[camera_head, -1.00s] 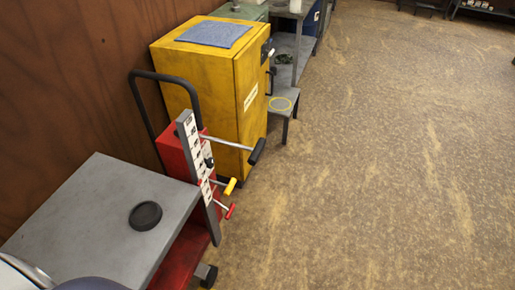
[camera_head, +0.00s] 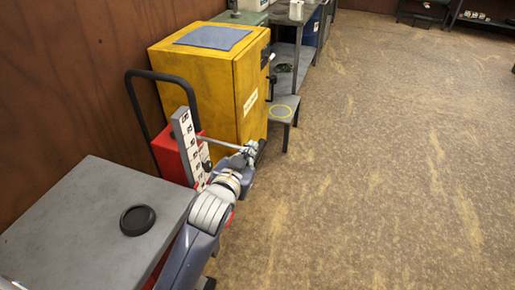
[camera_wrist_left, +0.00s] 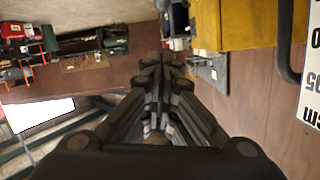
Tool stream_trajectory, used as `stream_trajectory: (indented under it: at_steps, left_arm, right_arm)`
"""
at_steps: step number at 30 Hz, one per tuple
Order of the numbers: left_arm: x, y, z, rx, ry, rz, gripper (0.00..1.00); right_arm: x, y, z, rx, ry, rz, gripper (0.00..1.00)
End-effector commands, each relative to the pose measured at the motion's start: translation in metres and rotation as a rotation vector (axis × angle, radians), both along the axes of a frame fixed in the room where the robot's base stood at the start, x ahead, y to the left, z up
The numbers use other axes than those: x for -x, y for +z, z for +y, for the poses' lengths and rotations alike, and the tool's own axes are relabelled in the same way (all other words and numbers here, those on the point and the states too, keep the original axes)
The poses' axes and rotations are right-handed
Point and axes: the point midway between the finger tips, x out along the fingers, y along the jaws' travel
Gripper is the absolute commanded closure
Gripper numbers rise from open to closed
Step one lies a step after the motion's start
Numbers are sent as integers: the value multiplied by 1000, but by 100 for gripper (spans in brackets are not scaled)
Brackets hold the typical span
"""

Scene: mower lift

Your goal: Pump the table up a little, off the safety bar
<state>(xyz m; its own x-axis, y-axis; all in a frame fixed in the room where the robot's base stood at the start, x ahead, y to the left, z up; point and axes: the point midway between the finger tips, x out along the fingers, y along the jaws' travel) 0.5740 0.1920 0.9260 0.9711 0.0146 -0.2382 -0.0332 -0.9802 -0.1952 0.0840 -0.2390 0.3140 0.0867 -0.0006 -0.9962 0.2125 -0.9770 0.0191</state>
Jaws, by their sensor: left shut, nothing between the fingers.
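The grey table top (camera_head: 75,225) of the red lift is at the lower left in the head view, with a round black pad (camera_head: 138,220) on it. A scale post (camera_head: 188,145) stands at its far end. My arm hides the lower handles except a bit of red. I cannot make out the safety bar.
A yellow cabinet (camera_head: 205,85) with a blue cloth (camera_head: 213,37) on top stands just behind the lever. A black push handle (camera_head: 133,105) rises by the wooden wall. A low grey stool (camera_head: 285,108) is beyond. The floor at right is clear.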

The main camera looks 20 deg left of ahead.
Motion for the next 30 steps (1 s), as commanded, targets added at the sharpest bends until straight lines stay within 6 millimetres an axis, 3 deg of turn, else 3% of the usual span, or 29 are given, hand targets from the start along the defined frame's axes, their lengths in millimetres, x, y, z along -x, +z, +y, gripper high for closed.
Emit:
stream_trajectory:
  at_steps: [9,14,30]
  left_arm:
    - [-1,1,0,0,0,-1,100]
    - [-11,-2,0,-1,-1,-2,100]
    - [-93,-22,1,0,0,0,100]
  right_arm:
    - [-3,0,1,-1,0,-5,25]
    - [-3,1,3,-3,-1,-5,25]
    - [-4,3,7,-9,0,-6,25]
